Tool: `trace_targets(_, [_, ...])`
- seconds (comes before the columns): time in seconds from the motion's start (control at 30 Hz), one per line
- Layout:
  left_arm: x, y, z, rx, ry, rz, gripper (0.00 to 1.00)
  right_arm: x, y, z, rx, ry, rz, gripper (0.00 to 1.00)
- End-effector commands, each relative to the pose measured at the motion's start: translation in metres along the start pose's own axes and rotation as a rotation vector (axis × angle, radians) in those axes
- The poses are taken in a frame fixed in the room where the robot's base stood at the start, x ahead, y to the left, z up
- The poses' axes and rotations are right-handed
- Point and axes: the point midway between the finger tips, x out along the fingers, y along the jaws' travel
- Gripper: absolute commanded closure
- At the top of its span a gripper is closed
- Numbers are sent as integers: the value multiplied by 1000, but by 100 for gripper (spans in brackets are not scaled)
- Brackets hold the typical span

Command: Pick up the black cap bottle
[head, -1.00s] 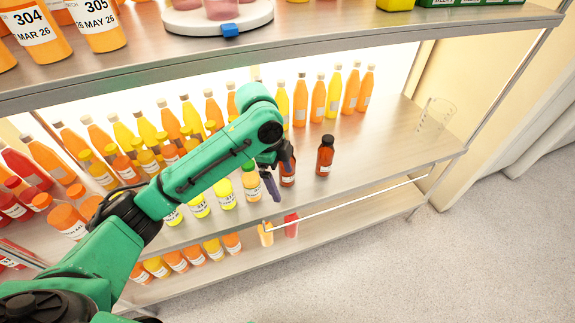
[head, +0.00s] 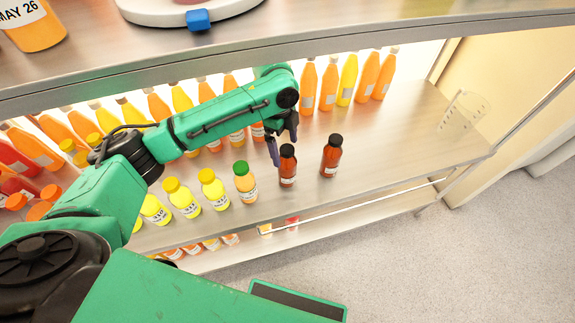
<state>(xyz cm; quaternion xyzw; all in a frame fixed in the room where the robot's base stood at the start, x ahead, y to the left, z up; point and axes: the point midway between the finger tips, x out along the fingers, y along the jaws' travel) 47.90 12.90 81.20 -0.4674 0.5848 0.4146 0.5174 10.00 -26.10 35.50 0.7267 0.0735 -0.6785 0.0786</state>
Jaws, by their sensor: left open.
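Two dark brown bottles with black caps stand upright on the middle shelf (head: 405,150). The left black cap bottle (head: 288,169) is close beside my left gripper (head: 283,142), and the right black cap bottle (head: 330,158) stands a little apart from it. My left gripper is open, with its dark fingers just behind and left of the left bottle's cap. I cannot tell whether a finger touches that bottle. My right gripper is not in view.
A green cap bottle (head: 245,184) and several yellow cap bottles stand left along the front edge. Orange and yellow bottles line the back. A clear beaker (head: 461,110) stands at the right end. The shelf between is bare. An upper shelf (head: 330,45) overhangs.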

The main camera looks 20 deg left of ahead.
Motion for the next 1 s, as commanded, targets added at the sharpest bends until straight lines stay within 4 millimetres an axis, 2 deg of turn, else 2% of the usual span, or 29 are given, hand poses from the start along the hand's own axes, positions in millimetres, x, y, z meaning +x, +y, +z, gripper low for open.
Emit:
trace_targets(0.2, [32,0,-2,1,-1,2,0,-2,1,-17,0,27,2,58])
trace_targets(0.33, [56,0,-2,0,-2,1,0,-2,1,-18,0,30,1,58])
trace_targets(0.57, [63,0,-2,1,-1,-2,0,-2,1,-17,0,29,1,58])
trace_targets(0.6, [62,0,-2,1,-1,-2,4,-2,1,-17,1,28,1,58])
trace_targets(0.67, [62,0,-2,1,-1,-2,27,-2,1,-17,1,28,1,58])
trace_targets(0.8, [62,0,-2,1,-1,-2,80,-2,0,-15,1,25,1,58])
trace_targets(0.87, [62,0,-2,1,-1,-2,100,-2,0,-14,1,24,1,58])
trace_targets(1.0, [62,-1,-2,1,-1,-3,100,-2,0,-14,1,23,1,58])
